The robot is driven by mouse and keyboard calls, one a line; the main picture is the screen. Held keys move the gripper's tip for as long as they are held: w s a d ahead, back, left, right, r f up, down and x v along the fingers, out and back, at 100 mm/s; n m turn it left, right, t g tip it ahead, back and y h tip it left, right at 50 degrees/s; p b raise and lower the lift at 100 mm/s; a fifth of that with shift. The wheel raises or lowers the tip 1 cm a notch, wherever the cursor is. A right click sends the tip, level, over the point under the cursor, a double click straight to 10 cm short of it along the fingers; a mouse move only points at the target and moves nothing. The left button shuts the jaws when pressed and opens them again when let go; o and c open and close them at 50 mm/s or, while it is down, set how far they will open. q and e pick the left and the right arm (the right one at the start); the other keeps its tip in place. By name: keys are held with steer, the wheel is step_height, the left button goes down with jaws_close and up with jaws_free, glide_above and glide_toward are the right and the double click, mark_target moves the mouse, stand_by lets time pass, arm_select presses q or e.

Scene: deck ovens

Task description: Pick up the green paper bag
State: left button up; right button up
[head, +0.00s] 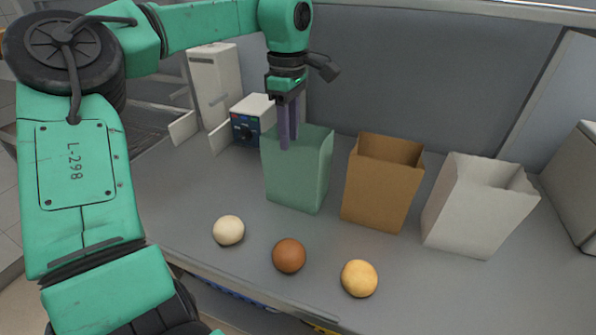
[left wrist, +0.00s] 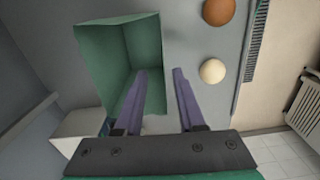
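The green paper bag (head: 298,178) stands upright and open-topped on the grey counter, leftmost of three bags. In the left wrist view the green bag (left wrist: 90,60) shows its open mouth. My left gripper (head: 289,146) points down at the bag's rim, with its purple fingers apart. In the left wrist view the left gripper (left wrist: 160,72) has one finger over the bag's mouth and the other outside its right-hand wall. The wall lies between the fingers, and a gap shows beside it. My right gripper is not in view.
A brown bag (head: 380,190) and a white bag (head: 475,215) stand to the right. A pale bun (head: 228,230), a brown bun (head: 289,255) and a yellow bun (head: 359,278) lie in front. A white box with knobs (head: 247,130) is behind left. A grey panel (head: 430,85) backs the counter.

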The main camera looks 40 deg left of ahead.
mark_target(289, 169)
arm_select(q)
steer(key=f, duration=0.6)
steer(key=shift+s+p, duration=0.2)
steer(key=shift+p, duration=0.2)
steer(key=shift+d, duration=0.1)
jaws_close()
stand_by(0.8)
